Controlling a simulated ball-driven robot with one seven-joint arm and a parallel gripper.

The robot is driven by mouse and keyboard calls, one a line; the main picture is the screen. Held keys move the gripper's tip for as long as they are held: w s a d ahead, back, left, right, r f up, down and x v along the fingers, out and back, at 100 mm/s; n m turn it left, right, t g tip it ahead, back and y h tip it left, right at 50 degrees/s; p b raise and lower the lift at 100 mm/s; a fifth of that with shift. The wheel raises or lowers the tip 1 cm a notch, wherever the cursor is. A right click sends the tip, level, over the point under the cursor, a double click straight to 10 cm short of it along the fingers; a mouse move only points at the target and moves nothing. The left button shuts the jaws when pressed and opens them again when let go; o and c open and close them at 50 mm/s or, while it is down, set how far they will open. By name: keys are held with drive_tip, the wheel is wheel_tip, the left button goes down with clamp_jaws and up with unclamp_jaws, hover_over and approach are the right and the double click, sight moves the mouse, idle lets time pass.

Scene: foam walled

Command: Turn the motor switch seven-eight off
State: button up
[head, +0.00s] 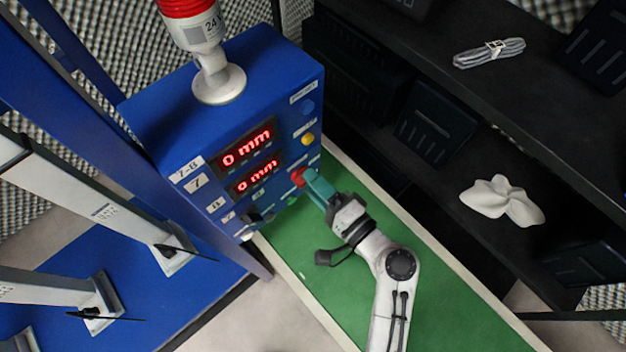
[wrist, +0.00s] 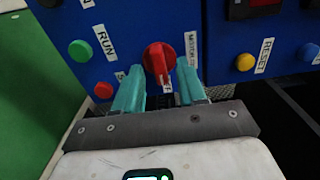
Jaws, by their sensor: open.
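The motor switch is a red rotary knob (wrist: 158,58) on the blue control box, beside a partly hidden label starting "MOTOR". In the head view the red knob (head: 298,176) shows at the box's lower right, partly behind my fingers. The control box (head: 228,95) carries a "7-8" label and two red displays reading "0 mm". My gripper (wrist: 160,80) is open, with its teal fingers on the left and right of the knob's lower part. I cannot tell whether they touch it. In the head view my gripper (head: 314,186) reaches the box face from the lower right.
A green button (wrist: 80,50) by "RUN" lies left of the knob, a yellow button (wrist: 245,62) by "RESET" right. A red-and-white lamp (head: 205,50) stands on the box. Black shelves (head: 440,100) flank the right, above a green surface (head: 440,290).

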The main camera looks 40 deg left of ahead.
drive_tip(key=d+b, duration=0.1)
drive_tip(key=d, duration=0.9)
drive_tip(key=shift+s, duration=0.35)
drive_tip(key=s+d+f+n+h, duration=0.1)
drive_tip(key=d+f+h, duration=0.25)
drive_tip(key=d, duration=0.35)
drive_tip(key=s+d+f+t+h, duration=0.1)
drive_tip(key=d+f+h, duration=0.25)
drive_tip(key=d, duration=0.25)
drive_tip(key=s+d+f+n+h, duration=0.1)
drive_tip(key=s+d+f+h, duration=0.2)
drive_tip(key=d, duration=0.4)
drive_tip(key=s+d+h, duration=0.3)
drive_tip(key=d+h, duration=0.1)
drive_tip(key=d, duration=0.4)
drive_tip(key=s+d+r+m+g+h, duration=0.1)
drive_tip(key=s+d+h, duration=0.2)
drive_tip(key=d, duration=0.6)
drive_tip(key=shift+s+r+h, duration=0.3)
drive_tip(key=shift+h, duration=0.3)
